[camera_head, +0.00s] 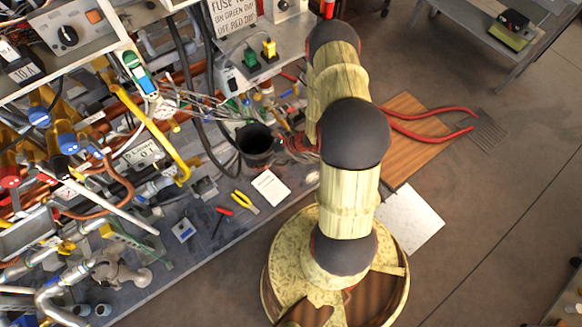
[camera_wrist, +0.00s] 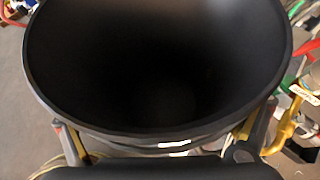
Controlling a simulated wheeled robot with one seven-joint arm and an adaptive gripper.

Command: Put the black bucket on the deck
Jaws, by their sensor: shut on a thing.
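The black bucket (camera_head: 256,145) shows in the head view near the back of the workbench, left of my arm, with its open mouth up. In the wrist view the bucket (camera_wrist: 160,75) fills most of the picture, and I look into its dark, empty-looking inside. My gripper (camera_wrist: 165,138) is shut on the bucket, with a finger at each side below the rim. In the head view my gripper is not clearly seen. I cannot tell whether the bucket touches the bench. A grey benchtop (camera_head: 222,250) lies around it; I cannot tell which surface is the deck.
Pipes, valves and hoses crowd the left. Yellow pliers (camera_head: 245,202), a red-handled screwdriver (camera_head: 220,218) and a white paper (camera_head: 270,187) lie on the bench. A wooden board (camera_head: 418,160) with long red handles (camera_head: 430,135) is right of my arm. Open floor lies at the right.

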